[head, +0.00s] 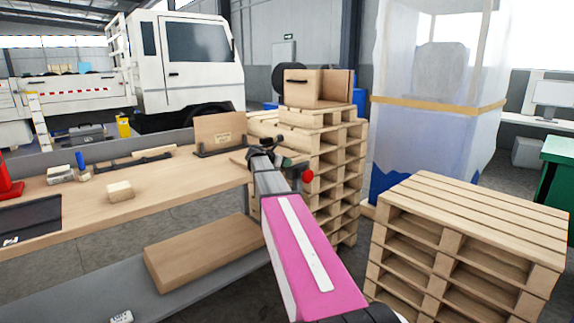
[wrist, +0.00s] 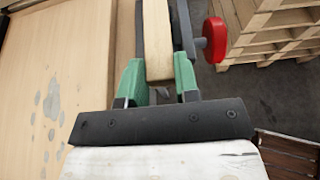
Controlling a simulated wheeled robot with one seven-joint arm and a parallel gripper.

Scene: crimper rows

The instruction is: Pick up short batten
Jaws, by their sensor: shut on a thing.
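A pale wooden batten (wrist: 157,38) runs up the middle of the wrist view. My gripper (wrist: 158,76) has its green fingers on both sides of the batten's near end and is shut on it. Dark bars (wrist: 181,22) flank the batten farther up, and a red knob (wrist: 215,40) sits to the right. In the head view my gripper (head: 262,153) is at the right end of the workbench; the batten is mostly hidden there. I cannot tell whether the batten still rests in the dark fixture.
The workbench (head: 150,187) holds a small wooden block (head: 120,191), a dark tray (head: 30,219) and a wooden strip (head: 153,152) at the back. Pallet stacks (head: 335,165) stand just right of my gripper and at front right (head: 480,215).

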